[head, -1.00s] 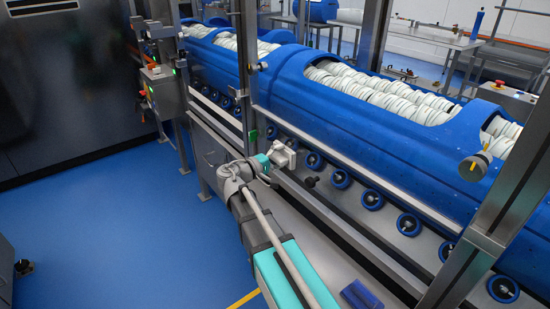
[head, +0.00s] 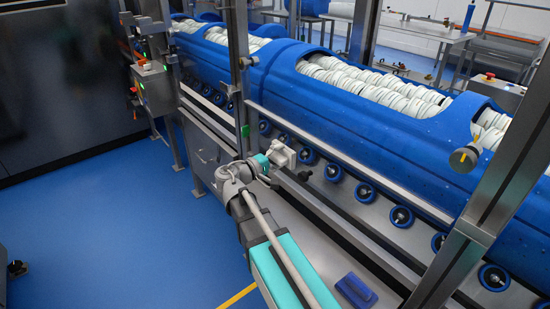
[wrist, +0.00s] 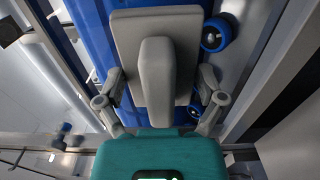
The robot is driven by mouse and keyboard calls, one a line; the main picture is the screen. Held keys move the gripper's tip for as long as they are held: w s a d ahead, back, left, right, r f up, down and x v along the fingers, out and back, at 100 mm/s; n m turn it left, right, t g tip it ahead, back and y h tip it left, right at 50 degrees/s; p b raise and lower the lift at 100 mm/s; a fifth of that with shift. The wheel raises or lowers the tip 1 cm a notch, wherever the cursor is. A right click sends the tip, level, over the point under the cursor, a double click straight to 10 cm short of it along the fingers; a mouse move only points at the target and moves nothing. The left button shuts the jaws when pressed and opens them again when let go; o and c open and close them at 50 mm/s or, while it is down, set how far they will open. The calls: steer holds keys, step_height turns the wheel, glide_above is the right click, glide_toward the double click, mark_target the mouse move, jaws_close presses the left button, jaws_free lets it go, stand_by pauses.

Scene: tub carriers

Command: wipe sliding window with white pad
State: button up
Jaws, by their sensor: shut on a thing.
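My gripper (head: 262,161) is shut on the handle of the white pad (head: 281,154). In the wrist view the pad (wrist: 130,35) looks light grey and lies across the front, with its thick handle (wrist: 156,80) between the fingers. The sliding window looks like a clear pane in the metal frame (head: 345,165) before the blue tub carriers. Its surface barely shows. The pad is beside the left part of this frame, near the lower rail. I cannot tell whether it touches the pane.
Blue carriers (head: 345,115) full of white round items run behind the frame, with blue rollers (head: 365,191) below. Metal posts (head: 242,80) and (head: 480,205) stand at either side. A dark blue block (head: 356,291) lies on the ledge. Blue floor (head: 110,220) is open at left.

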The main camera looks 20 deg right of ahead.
mark_target(280, 165)
steer(key=shift+s+d, duration=0.4)
steer(key=shift+s, duration=0.45)
steer(key=shift+s+d, duration=0.4)
steer(key=shift+s, duration=0.4)
steer(key=shift+w+a, duration=0.45)
steer(key=shift+w, duration=0.4)
steer(key=shift+w+a, duration=0.4)
steer(key=shift+w, duration=0.45)
steer(key=shift+w, duration=0.1)
steer(key=shift+w+a, duration=0.3)
steer(key=shift+w, duration=0.55)
steer(key=shift+w+a, duration=0.3)
steer(key=shift+w, duration=0.5)
steer(key=shift+w+a, duration=0.4)
steer(key=shift+w, duration=0.45)
steer(key=shift+w+a, duration=0.35)
steer(key=shift+w, duration=0.45)
